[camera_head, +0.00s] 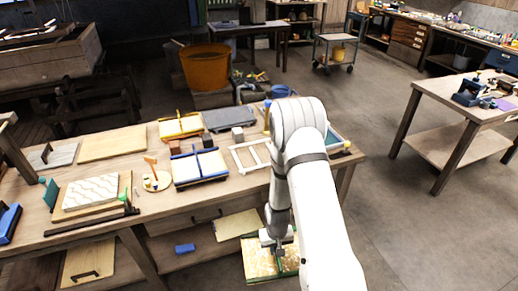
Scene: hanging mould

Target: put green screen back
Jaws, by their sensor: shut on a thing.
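The green screen (262,262) is a flat frame with green edges and a pale yellowish face. It is at the bottom centre, low in front of the workbench. My gripper (282,253) is shut on it near its upper right part. My white arm hides the screen's right side, and the fingertips are small and partly hidden. I cannot tell whether the screen touches anything below it.
The workbench (140,200) holds a blue-framed screen (200,168), a yellow-framed screen (181,126), a white frame (249,155) and boards. Its lower shelf holds a blue block (185,248) and a pale board (236,225). Open floor lies right.

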